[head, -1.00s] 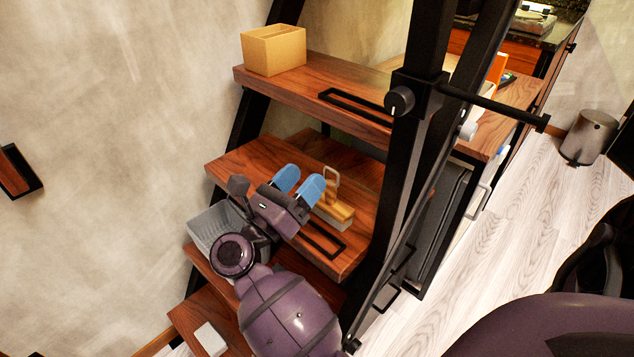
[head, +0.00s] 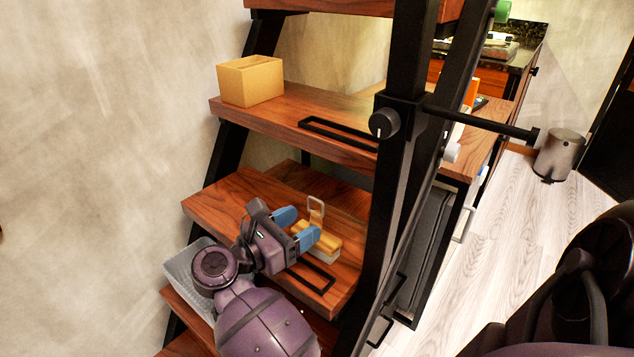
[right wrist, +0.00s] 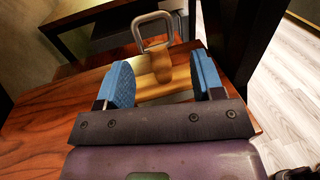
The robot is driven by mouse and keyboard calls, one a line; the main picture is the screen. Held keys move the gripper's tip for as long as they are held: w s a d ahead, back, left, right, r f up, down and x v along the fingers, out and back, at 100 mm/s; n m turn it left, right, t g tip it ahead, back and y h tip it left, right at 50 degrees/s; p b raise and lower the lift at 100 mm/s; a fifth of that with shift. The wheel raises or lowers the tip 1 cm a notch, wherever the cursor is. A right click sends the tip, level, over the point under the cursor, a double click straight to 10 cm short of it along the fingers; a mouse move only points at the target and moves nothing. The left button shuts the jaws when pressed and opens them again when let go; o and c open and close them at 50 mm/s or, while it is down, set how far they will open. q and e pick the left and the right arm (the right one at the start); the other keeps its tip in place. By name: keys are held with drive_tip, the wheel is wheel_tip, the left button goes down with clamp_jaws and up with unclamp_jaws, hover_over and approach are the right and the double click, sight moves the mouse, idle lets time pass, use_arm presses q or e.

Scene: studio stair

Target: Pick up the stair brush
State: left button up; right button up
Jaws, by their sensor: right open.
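The stair brush (head: 325,246) has a yellow wooden body, pale bristles below and an upright handle ending in a grey metal loop. It rests on a wooden stair tread (head: 222,203). My right gripper (head: 297,226) is open, its blue fingertips just short of the brush at its near left side. In the right wrist view the brush's handle (right wrist: 161,66) stands between and beyond the two blue fingers (right wrist: 162,84), with the yellow body (right wrist: 165,91) crosswise behind them. No contact is clear. My left gripper is not in view.
A black slotted grip strip (head: 312,277) lies near the tread's front edge. A grey bin (head: 178,268) stands on the tread below, partly behind my arm. A yellow box (head: 250,81) sits on the tread above. A black post (head: 397,170) rises right of the brush.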

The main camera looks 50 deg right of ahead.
sight(313, 216)
drive_tip(key=d, duration=0.3)
drive_tip(key=shift+s+d+r+p, duration=0.25)
drive_tip(key=shift+r+p, duration=0.1)
drive_tip(key=shift+s+d+f, duration=0.1)
drive_tip(key=shift+d+f, duration=0.1)
drive_tip(key=shift+d, duration=0.5)
clamp_jaws()
